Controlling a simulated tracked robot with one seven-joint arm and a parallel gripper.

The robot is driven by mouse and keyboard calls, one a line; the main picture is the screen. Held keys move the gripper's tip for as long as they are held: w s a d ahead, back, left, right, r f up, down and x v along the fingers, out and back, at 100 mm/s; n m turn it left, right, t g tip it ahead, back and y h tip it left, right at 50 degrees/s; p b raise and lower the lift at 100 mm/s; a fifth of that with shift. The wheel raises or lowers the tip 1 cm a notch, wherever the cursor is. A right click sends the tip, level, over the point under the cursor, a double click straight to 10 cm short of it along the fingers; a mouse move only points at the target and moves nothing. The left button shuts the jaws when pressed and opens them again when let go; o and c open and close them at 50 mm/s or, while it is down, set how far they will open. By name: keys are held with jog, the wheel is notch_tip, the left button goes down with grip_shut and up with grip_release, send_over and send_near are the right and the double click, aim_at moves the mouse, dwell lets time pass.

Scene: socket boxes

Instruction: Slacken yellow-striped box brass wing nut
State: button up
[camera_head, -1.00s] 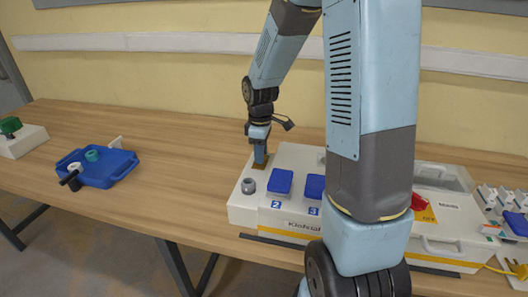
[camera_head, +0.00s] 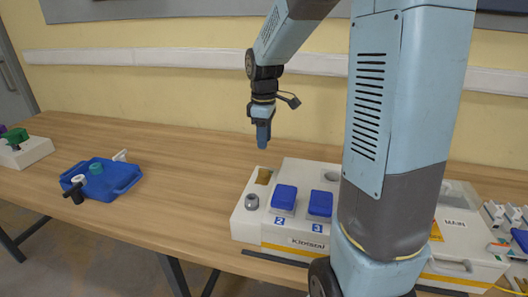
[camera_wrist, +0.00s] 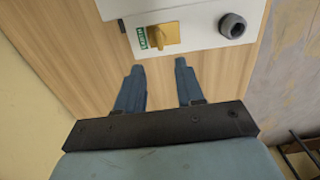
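The white box with a yellow stripe (camera_head: 283,250) along its lower front stands on the bench, partly hidden behind my arm. A brass-coloured piece (camera_head: 264,176), which looks like the wing nut, sits at its far left corner. In the wrist view the brass piece (camera_wrist: 164,37) shows as a flat gold shape beside a green label. My gripper (camera_head: 262,143) hangs above and behind that corner, clear of the box. In the wrist view my gripper (camera_wrist: 160,66) has its fingers apart with nothing between them, just short of the brass piece.
A grey round fitting (camera_head: 251,202) and blue covers (camera_head: 285,197) are on the box top. A white box with a green knob (camera_head: 28,153) is at far left. The bench between tray and striped box is clear.

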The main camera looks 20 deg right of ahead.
jog(key=shift+r, duration=1.4)
jog(key=s+r+m+t, duration=0.2)
jog(key=s+r+m, duration=0.2)
jog(key=s, duration=0.7)
jog(key=s+r+m+t, duration=0.3)
jog(key=s+m, duration=0.4)
jog(key=s, duration=0.4)
jog(key=shift+s+d+r+t, duration=0.2)
jog(key=shift+d+r+t, duration=0.1)
jog(key=shift+r, duration=0.6)
